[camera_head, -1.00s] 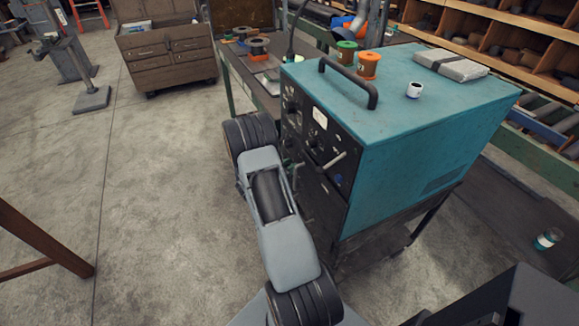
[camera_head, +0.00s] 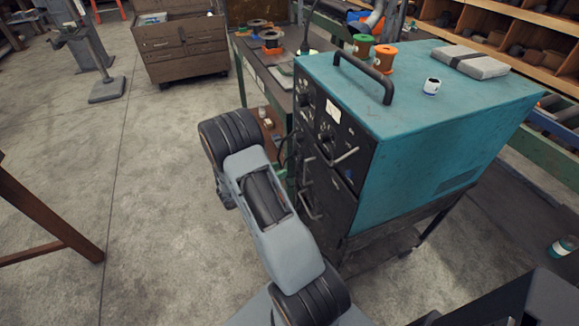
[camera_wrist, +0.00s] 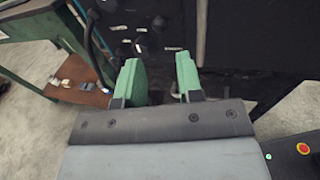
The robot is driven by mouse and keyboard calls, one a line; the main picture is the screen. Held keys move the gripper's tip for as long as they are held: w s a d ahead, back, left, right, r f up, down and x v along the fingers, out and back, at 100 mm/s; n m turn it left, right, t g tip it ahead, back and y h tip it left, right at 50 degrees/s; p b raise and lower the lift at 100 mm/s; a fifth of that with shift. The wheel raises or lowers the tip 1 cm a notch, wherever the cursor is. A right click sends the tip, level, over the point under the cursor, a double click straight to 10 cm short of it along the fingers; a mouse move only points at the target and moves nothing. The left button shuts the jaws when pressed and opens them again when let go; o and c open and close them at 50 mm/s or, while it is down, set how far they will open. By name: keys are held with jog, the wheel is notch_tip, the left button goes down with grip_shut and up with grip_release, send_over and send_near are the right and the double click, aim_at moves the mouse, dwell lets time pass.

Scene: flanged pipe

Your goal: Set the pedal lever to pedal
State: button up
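The teal machine (camera_head: 440,135) stands on a cart, its black front panel (camera_head: 328,140) facing my arm. A silver lever (camera_head: 345,156) sticks out from the panel, and a larger metal handle (camera_head: 311,204) sits lower down. I cannot read the labels, so I cannot tell which one is the pedal lever. In the wrist view, my gripper (camera_wrist: 159,82) has its two green fingers apart with nothing held between them. It points at the dark panel (camera_wrist: 160,45), which shows knobs and small labels, and appears apart from it. In the head view my arm mostly hides the gripper.
A brown frame (camera_head: 45,215) is at left; the floor between is clear.

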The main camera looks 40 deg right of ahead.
jog(key=shift+w+a+r, duration=0.15)
jog(key=shift+a, duration=1.7)
jog(key=s+a+m+g+y, duration=0.4)
jog(key=s+a+m+y, duration=0.4)
jog(key=s+m+y, duration=0.15)
jog(key=s+a+r+m+t+y+p, duration=0.1)
jog(key=a+r+m+t+y+p, duration=0.1)
jog(key=a+r, duration=0.4)
jog(key=s+a+r+m+t+y+p, duration=0.1)
jog(key=a+r+m+t+y, duration=0.3)
jog(key=r, duration=0.9)
jog(key=a+t+y+p, duration=0.1)
jog(key=a+t+y, duration=0.1)
jog(key=a+t, duration=0.1)
jog(key=shift+s+a+r+m, duration=0.15)
jog(key=shift+s+r+m, duration=0.1)
jog(key=shift+r+m, duration=0.1)
jog(key=shift+s, duration=0.1)
